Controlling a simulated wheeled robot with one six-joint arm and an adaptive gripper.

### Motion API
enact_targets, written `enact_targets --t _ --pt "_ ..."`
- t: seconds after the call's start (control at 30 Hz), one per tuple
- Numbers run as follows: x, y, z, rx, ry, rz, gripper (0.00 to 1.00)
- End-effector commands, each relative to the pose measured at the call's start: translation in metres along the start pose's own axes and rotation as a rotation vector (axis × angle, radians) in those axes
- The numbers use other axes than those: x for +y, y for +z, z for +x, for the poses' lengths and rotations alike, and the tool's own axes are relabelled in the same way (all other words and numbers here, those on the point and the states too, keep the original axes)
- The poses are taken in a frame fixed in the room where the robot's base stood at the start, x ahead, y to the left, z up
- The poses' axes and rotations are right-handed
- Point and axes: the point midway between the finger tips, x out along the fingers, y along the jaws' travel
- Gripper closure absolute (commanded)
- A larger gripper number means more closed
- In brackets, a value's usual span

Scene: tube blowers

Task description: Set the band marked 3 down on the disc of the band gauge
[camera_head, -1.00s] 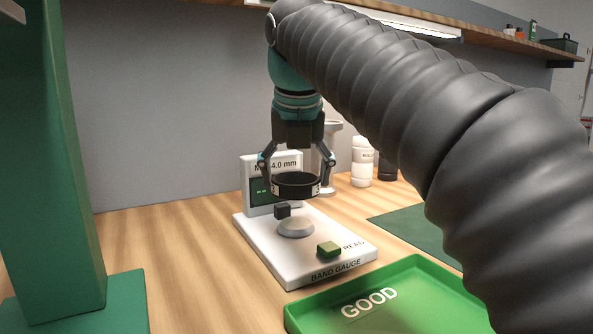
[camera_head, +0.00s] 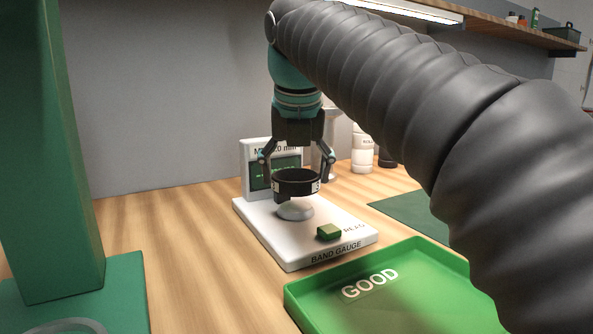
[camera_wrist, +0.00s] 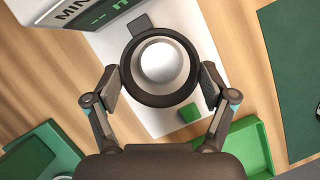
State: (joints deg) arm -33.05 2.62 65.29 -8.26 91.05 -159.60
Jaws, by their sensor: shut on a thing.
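My gripper (camera_head: 296,177) is shut on a black band (camera_head: 297,188), one finger at each side, and holds it roughly level. The band is just above the pale round disc (camera_head: 295,210) of the white band gauge (camera_head: 350,237). In the wrist view the black ring (camera_wrist: 130,81) surrounds the disc (camera_wrist: 161,62), which shows through its opening. The band's number cannot be read here. The gauge has a green button (camera_head: 329,232) at its front and a display (camera_head: 272,174) at its back.
A green tray marked GOOD (camera_head: 410,262) lies in front of the gauge. A green post (camera_head: 60,150) on a base stands at left. A dark green mat (camera_head: 415,212) and white bottle (camera_head: 362,150) are to the right. Bare wood lies left of the gauge.

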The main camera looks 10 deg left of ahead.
Motion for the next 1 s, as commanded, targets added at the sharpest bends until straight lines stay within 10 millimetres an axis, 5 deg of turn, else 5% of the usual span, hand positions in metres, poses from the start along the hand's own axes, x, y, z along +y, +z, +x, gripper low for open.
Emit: enact_targets --t 1.0 --pt "-0.0002 -0.0032 0.0076 0.000 0.000 0.000 0.49"
